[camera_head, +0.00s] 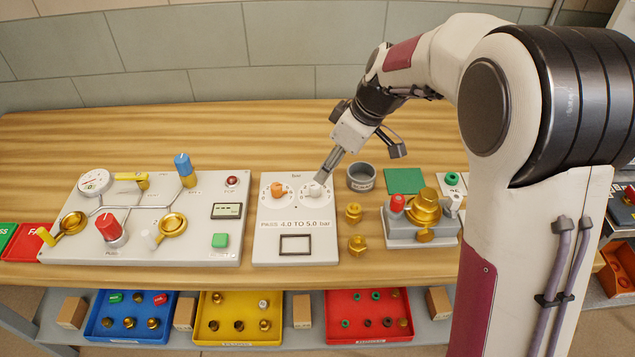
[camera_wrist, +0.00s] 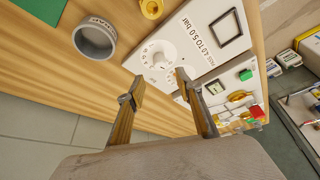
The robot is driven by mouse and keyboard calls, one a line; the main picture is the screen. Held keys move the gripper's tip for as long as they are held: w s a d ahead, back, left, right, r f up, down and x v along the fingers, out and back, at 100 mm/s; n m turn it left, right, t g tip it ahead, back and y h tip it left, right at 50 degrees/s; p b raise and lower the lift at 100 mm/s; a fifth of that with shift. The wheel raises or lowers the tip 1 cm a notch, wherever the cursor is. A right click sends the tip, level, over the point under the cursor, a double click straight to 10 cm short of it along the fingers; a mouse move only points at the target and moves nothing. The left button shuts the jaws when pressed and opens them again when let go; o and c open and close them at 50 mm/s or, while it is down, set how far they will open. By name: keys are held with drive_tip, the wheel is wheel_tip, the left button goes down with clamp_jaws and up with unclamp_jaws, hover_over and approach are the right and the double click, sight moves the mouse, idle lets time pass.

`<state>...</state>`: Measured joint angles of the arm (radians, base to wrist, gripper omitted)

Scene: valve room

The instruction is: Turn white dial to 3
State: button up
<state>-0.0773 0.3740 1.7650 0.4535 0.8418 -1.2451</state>
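The white dial (camera_head: 313,190) sits on the right of the small white panel (camera_head: 270,225), with an orange dial (camera_head: 278,190) to its left. A ring of marks surrounds the white dial, too small to read surely. In the wrist view the white dial (camera_wrist: 160,58) shows just beyond my gripper (camera_wrist: 160,79), between the lines of its two fingers. My gripper (camera_head: 322,180) is at the white dial in the head view and partly covers its scale. The fingers are apart with nothing between them. I cannot tell whether a fingertip touches the dial.
A grey cup (camera_head: 361,178) stands close right of the panel, near two brass fittings (camera_head: 354,212). A larger panel (camera_head: 140,220) with knobs and levers lies left. A brass valve block (camera_head: 422,220) and green mat (camera_head: 404,181) are right. The wood behind the panels is clear.

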sight(316, 186)
drive_tip(key=shift+f, duration=0.1)
drive_tip(key=shift+x, duration=3.8)
clamp_jaws()
